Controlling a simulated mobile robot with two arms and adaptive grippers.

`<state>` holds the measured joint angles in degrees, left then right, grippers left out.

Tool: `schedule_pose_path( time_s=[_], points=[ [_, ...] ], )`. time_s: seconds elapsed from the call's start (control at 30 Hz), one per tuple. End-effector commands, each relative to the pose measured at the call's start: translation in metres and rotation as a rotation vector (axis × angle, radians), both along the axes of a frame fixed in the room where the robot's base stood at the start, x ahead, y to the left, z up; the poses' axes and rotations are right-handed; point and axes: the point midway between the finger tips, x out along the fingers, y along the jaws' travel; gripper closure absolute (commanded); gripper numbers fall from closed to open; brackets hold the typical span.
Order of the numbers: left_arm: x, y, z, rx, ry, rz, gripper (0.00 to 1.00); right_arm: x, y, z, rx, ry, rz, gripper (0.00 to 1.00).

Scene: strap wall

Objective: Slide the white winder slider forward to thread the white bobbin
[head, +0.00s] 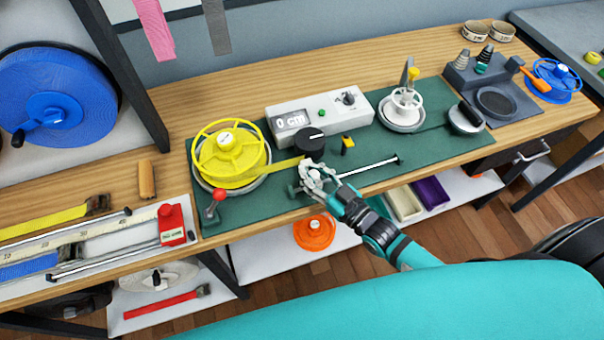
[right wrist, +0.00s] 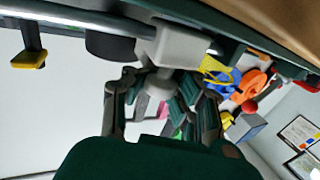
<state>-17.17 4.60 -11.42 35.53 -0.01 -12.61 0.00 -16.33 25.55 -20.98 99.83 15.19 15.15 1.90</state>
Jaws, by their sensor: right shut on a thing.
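The white winder slider (right wrist: 180,46) shows in the right wrist view as a pale block on a metal rail. In the head view it is mostly covered by my right gripper (head: 314,178), near the left end of the rail (head: 368,167). My right gripper (right wrist: 160,90) is shut on the slider, its fingers reaching to the block's underside in the wrist picture. The white bobbin (head: 403,98) stands on a round pale base at the right of the green mat. A yellow strap runs from the yellow reel (head: 229,155) toward the slider. My left gripper is out of view.
The green mat (head: 264,210) also holds a black knob (head: 310,142), a grey counter box (head: 335,103) reading 0 cm, a small yellow-and-black part (head: 348,143) and a red-knobbed lever (head: 219,195). The rail's right stretch looks clear. A grey stand (head: 515,105) is farther right.

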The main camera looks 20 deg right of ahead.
Motion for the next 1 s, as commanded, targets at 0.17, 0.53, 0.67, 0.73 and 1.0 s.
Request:
schedule_pose_path(
  time_s=[0.17, 0.53, 0.67, 0.73, 1.0],
  points=[
    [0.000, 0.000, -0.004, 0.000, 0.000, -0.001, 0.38, -0.003, -0.048, -0.008, -0.012, 0.016, 0.004, 1.00],
    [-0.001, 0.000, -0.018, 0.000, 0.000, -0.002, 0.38, 0.001, -0.157, -0.009, -0.011, 0.017, 0.003, 1.00],
    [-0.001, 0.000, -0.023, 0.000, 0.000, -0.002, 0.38, 0.002, -0.185, -0.009, -0.009, 0.018, 0.001, 1.00],
    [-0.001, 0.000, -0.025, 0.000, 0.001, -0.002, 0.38, 0.002, -0.196, -0.009, -0.007, 0.018, 0.002, 1.00],
    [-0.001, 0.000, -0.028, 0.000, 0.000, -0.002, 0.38, 0.003, -0.217, -0.008, -0.004, 0.018, 0.001, 1.00]
  ],
)
